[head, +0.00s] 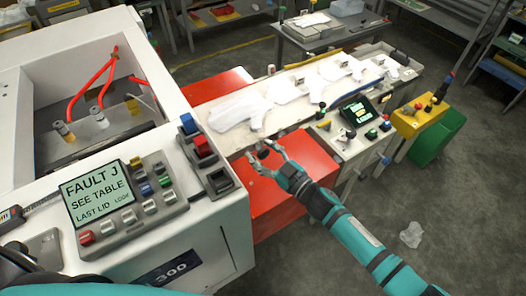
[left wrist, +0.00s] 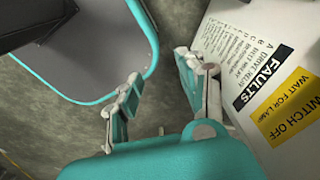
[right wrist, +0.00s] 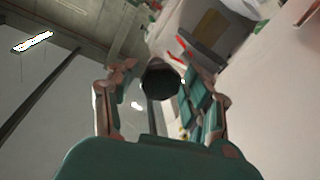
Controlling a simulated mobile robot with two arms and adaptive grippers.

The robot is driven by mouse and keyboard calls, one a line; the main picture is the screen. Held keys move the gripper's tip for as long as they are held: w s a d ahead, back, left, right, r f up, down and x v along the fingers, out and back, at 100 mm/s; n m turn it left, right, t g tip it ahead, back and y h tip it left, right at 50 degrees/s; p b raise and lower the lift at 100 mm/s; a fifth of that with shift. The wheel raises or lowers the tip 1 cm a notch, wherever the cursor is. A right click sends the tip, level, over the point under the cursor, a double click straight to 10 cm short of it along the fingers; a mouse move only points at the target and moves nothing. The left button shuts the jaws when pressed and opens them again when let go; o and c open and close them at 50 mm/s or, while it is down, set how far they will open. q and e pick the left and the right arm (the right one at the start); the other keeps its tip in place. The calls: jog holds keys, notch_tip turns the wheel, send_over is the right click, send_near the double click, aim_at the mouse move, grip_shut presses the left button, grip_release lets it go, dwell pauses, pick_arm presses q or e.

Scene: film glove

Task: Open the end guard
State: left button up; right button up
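A red guard (head: 293,178) with flat red faces stands at the near side of the white conveyor bed, beside the white machine; I take it for the end guard. It looks closed, but I cannot be sure. A dark round knob (head: 263,153) is at its upper edge. My right gripper (head: 262,157) is at this knob with its fingers apart. In the right wrist view the knob (right wrist: 160,80) is between the open fingertips, with small gaps showing on both sides. My left gripper (left wrist: 157,88) is open and empty above the floor; the head view does not show it.
A panel screen (head: 98,193) reads "FAULT J, SEE TABLE, LAST LID". A placard (left wrist: 260,80) headed "FAULTS" is right of my left gripper. White film pieces (head: 240,108) lie on the bed. A yellow box (head: 418,118) and green bin (head: 437,140) stand right. Floor at right is mostly clear.

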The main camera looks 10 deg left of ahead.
jog(key=shift+o, duration=0.3)
jog(key=shift+d, duration=0.15)
jog(key=shift+s+d+f, duration=0.1)
jog(key=shift+s+d, duration=0.05)
jog(key=shift+d, duration=0.1)
jog(key=v, duration=1.1)
